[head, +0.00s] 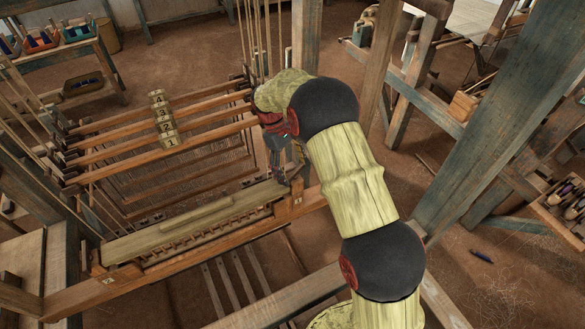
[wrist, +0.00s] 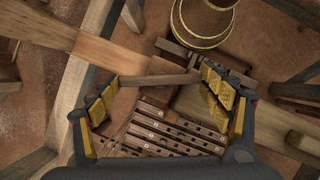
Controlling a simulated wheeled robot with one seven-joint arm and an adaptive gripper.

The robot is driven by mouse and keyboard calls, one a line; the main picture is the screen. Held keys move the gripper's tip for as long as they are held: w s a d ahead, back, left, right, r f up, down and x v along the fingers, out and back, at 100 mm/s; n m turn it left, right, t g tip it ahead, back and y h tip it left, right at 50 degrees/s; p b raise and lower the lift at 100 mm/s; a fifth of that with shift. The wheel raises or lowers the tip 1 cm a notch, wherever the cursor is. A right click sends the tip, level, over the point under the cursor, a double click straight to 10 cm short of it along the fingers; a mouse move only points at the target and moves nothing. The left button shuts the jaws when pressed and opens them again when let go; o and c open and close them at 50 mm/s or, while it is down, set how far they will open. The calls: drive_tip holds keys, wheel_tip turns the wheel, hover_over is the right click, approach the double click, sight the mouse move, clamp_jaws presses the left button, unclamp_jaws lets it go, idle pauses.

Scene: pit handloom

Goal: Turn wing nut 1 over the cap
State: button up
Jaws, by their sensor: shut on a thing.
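The cap (head: 150,238) is a long pale wooden bar lying along the loom's front beam in the head view. The tag 1 (head: 297,200) marks its right end. My gripper (head: 281,176) is down at that end, just beside the tag. In the wrist view, a short wooden bar, which looks like wing nut 1 (wrist: 158,80), spans between the yellow-padded fingers of my gripper (wrist: 160,85). The fingers are shut on it, wide apart at its two ends. My gripper hides it in the head view, and whether it lies across the cap is unclear.
Numbered shafts (head: 165,150) hang behind the cap, with cords rising above them. A thick upright post (head: 304,40) stands close behind my arm. Tag 2 (head: 108,281) marks the cap's left end. Round wooden containers (wrist: 205,25) show in the wrist view.

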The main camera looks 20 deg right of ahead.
drive_tip(key=m+y, duration=0.1)
drive_tip(key=m, duration=0.4)
drive_tip(key=shift+d+g+y, duration=0.15)
drive_tip(key=shift+g+y, duration=0.15)
drive_tip(key=shift+y, duration=0.1)
idle(0.3)
drive_tip(key=o, duration=1.2)
drive_tip(key=shift+c, duration=0.2)
drive_tip(key=d+v, duration=0.1)
drive_tip(key=v, duration=1.1)
drive_tip(key=shift+a, duration=0.45)
drive_tip(key=shift+w, duration=0.1)
drive_tip(key=shift+w, duration=0.1)
